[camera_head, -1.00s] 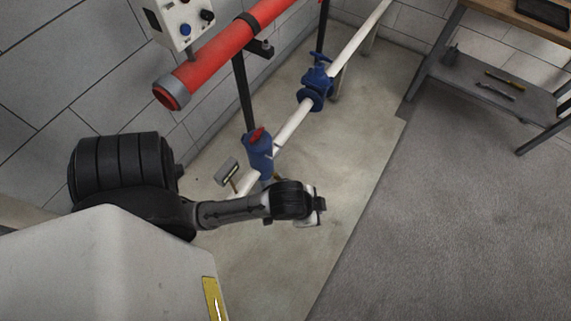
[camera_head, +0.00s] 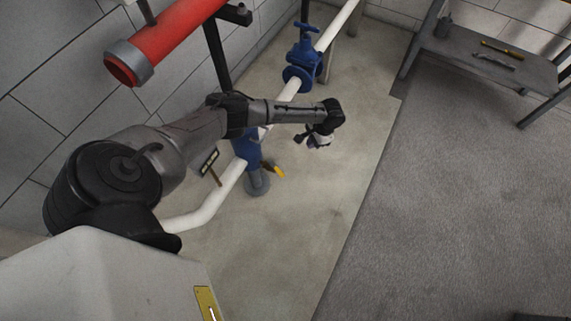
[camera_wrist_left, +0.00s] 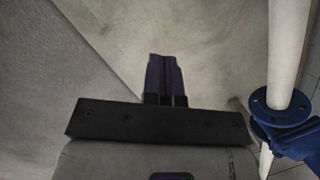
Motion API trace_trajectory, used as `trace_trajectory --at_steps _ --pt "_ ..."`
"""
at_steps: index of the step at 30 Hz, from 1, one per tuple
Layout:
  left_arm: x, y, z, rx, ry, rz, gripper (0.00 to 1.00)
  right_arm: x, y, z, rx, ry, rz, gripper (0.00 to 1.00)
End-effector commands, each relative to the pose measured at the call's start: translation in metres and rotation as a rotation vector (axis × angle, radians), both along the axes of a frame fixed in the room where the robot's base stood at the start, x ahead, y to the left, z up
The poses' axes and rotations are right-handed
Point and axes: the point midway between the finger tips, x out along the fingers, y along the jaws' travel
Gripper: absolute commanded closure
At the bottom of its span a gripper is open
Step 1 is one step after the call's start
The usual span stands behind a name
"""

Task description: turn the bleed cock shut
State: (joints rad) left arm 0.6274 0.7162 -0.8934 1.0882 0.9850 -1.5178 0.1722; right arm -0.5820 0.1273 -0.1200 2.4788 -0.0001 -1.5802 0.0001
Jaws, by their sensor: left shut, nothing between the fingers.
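The blue valve body (camera_head: 247,147) stands on the white pipe in the head view, partly hidden behind my left forearm. A small yellow lever (camera_head: 273,170), which looks like the bleed cock's handle, sticks out low on its right side, above a grey round foot. My left gripper (camera_head: 308,140) is up and to the right of the lever, apart from it. The wrist view shows its dark fingers (camera_wrist_left: 165,78) shut together and empty over bare floor. The lever does not show in the wrist view. My right gripper is not in view.
A blue handwheel valve (camera_head: 301,60) sits farther along the white pipe (camera_head: 205,212); its flange (camera_wrist_left: 281,107) shows at the wrist view's right. A red pipe (camera_head: 165,40) runs above left. A small sign (camera_head: 208,161) stands beside the blue body.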

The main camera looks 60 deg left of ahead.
Motion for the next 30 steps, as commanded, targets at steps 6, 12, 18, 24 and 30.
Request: trace_trajectory --at_steps 6,12,18,24,30 --pt "-0.022 0.029 -0.019 -0.043 0.088 0.225 1.0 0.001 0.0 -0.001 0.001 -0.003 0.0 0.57" --pt "-0.03 0.03 -0.033 -0.058 0.106 0.281 1.0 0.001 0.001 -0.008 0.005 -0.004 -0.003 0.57" --pt "-0.043 0.027 -0.067 -0.059 0.108 0.28 1.0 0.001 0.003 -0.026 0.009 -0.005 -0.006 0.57" --pt "-0.057 0.024 -0.106 -0.059 0.106 0.278 1.0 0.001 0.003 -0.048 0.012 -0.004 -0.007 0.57" --pt "-0.075 0.021 -0.115 -0.058 0.104 0.277 1.0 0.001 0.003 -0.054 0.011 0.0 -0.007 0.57"
